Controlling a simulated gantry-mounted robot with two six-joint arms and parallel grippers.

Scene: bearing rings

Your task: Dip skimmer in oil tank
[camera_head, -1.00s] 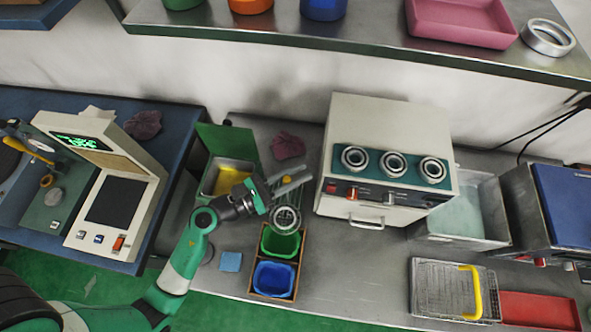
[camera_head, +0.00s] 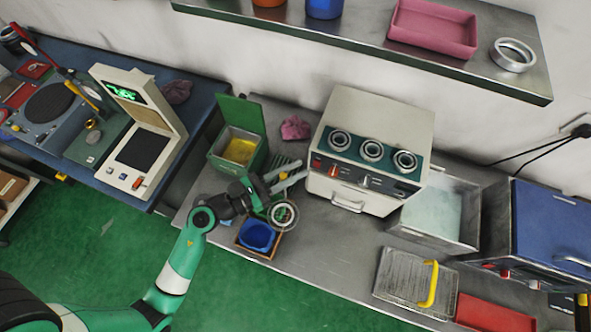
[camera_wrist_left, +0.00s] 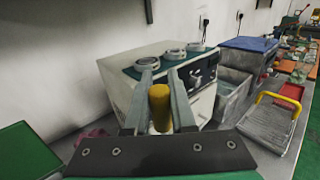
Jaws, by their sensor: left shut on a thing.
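My left gripper (camera_head: 290,179) is shut on the skimmer's upright yellow handle, which shows between the fingers in the left wrist view (camera_wrist_left: 160,108). In the head view a round metal ring shape (camera_head: 283,214) shows just below the gripper; I cannot tell whether it is the skimmer's head or a bearing ring in it. The oil tank (camera_head: 229,164) is a green box with its lid open and yellow oil (camera_head: 239,151) inside. It stands left of the gripper and the skimmer is outside it. My right gripper is not in view.
A blue bin (camera_head: 257,235) stands below the gripper. A white machine (camera_head: 375,125) with three rings on its teal panel stands to the right. A pink cloth (camera_head: 295,128) lies behind the gripper. A wire basket (camera_head: 408,278) with a yellow handle lies at the front right.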

